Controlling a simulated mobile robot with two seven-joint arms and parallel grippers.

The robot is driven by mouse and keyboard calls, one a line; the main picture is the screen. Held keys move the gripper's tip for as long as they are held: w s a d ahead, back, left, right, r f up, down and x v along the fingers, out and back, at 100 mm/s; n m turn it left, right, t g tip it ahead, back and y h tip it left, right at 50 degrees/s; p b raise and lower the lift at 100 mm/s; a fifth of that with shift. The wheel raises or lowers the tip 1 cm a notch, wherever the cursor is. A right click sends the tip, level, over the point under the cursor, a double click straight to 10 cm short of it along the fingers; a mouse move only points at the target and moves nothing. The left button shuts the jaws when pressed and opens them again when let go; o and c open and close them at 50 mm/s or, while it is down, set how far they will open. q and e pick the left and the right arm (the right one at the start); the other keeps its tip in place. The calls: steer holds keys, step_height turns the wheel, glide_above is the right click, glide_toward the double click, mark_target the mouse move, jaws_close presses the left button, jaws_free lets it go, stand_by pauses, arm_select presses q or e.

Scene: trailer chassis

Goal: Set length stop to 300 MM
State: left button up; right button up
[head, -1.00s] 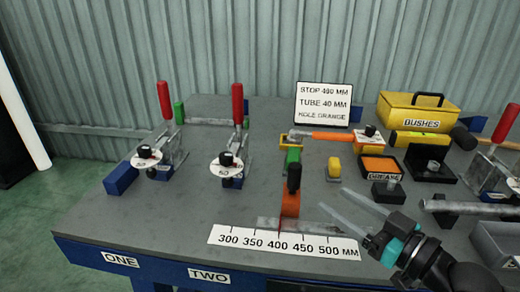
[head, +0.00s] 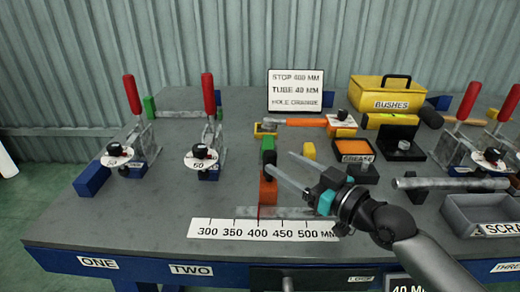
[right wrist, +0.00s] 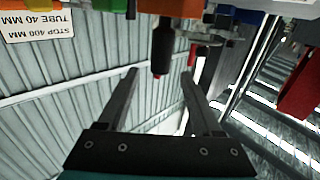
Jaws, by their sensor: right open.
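The length stop is an orange block (head: 268,190) with a black handle, standing on a metal rail (head: 245,211) behind the white scale (head: 215,228). Its red pointer line is at the 400 mark; the 300 mark is to the left. My right gripper (head: 280,160) is open, its fingers reaching left to the stop's handle. In the right wrist view the black handle (right wrist: 163,50) shows between the two open fingers (right wrist: 160,75), with no visible grip on it. My left gripper is not in view.
A sign (head: 295,90) reads STOP 400 MM, TUBE 40 MM, HOLE ORANGE. A green block (head: 267,143) stands behind the stop.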

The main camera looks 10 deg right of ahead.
mark_target(265, 153)
steer(key=x, duration=0.6)
steer(key=shift+w+a+b, duration=0.2)
steer(key=shift+w+b, duration=0.1)
steer(key=shift+b, duration=0.1)
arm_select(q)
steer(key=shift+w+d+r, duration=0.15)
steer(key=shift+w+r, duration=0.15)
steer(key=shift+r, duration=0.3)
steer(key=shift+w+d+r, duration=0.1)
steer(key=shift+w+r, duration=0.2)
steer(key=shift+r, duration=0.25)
arm_select(e)
steer(key=shift+x, duration=0.8)
steer(key=shift+c, duration=0.4)
jaws_close()
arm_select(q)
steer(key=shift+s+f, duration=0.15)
